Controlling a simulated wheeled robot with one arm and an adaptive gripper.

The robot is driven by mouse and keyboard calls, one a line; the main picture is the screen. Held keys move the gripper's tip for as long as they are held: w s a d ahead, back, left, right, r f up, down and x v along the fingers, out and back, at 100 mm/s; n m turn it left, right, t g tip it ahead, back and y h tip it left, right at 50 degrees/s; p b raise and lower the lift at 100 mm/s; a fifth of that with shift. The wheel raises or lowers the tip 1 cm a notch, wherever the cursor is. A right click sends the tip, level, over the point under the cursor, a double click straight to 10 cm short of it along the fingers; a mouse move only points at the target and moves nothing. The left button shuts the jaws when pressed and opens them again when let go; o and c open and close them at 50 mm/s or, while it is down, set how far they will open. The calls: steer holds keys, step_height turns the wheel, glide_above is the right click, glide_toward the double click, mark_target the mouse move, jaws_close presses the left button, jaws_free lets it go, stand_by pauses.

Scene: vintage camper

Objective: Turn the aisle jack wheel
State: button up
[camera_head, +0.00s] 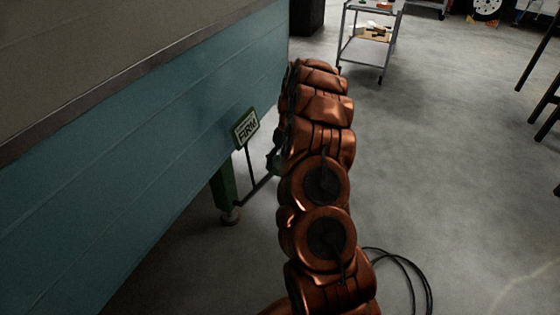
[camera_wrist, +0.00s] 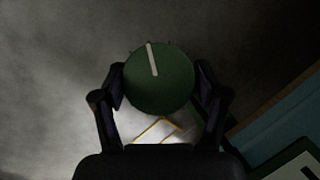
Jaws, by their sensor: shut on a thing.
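The jack wheel (camera_wrist: 160,85) is a dark green disc with a white pointer line near its upper edge, in the middle of the wrist view. The line leans slightly left of vertical. My gripper (camera_wrist: 160,88) is shut on the wheel, one dark finger on its left side and one on its right. In the head view my copper arm hides most of the wheel and the gripper.
The teal camper wall (camera_head: 130,170) fills the left of the head view. A grey cart (camera_head: 368,38) stands at the back. Black cable loops (camera_head: 425,285) lie on the floor right of my arm. The grey floor (camera_head: 450,150) to the right is mostly clear.

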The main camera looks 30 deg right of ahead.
stand_by(0.4)
steer(key=o, duration=1.1)
steer(key=shift+o, duration=0.2)
steer(key=v, duration=1.2)
